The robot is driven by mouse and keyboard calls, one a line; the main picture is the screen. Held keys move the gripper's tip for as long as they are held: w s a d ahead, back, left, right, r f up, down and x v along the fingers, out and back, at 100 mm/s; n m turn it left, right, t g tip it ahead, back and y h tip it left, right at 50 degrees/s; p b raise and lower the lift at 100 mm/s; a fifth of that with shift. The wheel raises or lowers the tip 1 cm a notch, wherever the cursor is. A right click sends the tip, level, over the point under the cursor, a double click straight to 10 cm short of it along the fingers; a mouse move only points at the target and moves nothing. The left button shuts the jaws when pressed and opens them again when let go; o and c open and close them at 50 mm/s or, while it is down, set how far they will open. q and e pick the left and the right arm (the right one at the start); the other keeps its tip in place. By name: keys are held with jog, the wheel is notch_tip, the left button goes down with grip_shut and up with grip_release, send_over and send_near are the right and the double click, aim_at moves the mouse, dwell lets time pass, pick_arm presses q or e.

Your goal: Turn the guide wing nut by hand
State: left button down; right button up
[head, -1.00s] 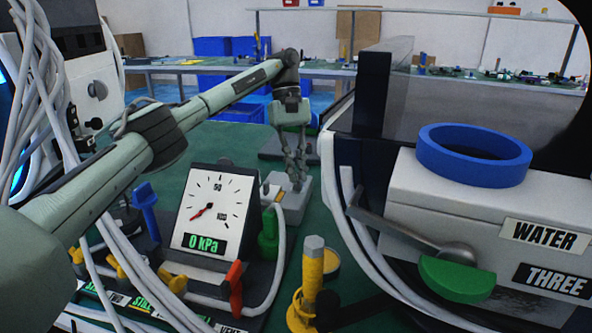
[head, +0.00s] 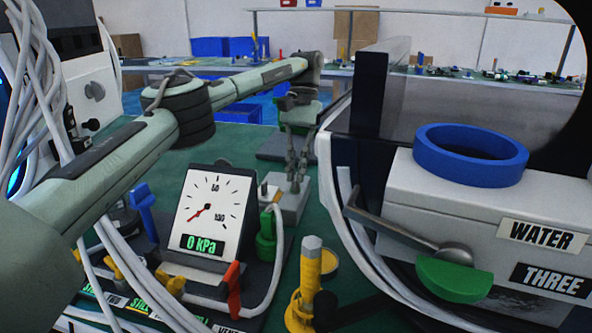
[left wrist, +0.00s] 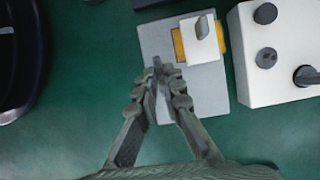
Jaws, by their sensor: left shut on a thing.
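My left gripper (head: 297,172) points down over a small grey block (head: 292,206) on the green bench, behind the pressure gauge. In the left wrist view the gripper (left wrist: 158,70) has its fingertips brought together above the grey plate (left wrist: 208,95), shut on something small. The held thing is mostly hidden between the fingertips; it could be the guide wing nut, but I cannot make out its shape. A white block (left wrist: 198,44) with a dark upright tab and yellow sides stands on the plate beyond the fingertips. My right gripper is not in view.
The gauge (head: 212,212) reads 0 kPa, with hoses and coloured valves around it. A white machine with a blue ring (head: 470,156) and a lever fills the right. In the left wrist view a white box with dark knobs (left wrist: 265,57) stands right of the plate.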

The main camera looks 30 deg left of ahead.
pick_arm(q)
jog(key=shift+r, duration=0.25)
jog(key=c, duration=1.7)
grip_release()
jog(key=shift+o, duration=0.3)
jog(key=shift+f, duration=0.1)
notch_tip(320, 180, up, 10)
